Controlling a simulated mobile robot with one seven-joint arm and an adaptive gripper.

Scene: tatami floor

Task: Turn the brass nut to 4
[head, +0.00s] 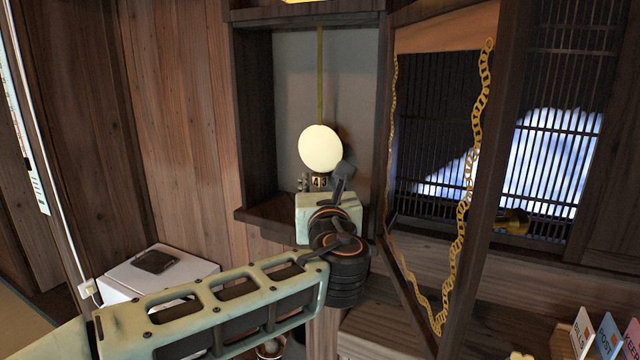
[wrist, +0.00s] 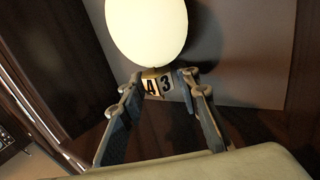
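The brass nut (head: 320,182) sits just below the round cream pendulum bob (head: 320,148) in the wooden clock case. In the wrist view the nut (wrist: 157,84) shows two pale faces with black numbers, 4 to the left and 3 to the right. My gripper (wrist: 161,80) is open, with one finger on each side of the nut. Narrow gaps seem to remain between fingers and nut; contact cannot be told for sure.
The clock case has dark side walls and a bottom ledge (head: 262,218). Its open glazed door (head: 465,190) with gold trim hangs close to the right of my arm. A white box (head: 150,278) stands at lower left. Small labelled cards (head: 606,335) stand at lower right.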

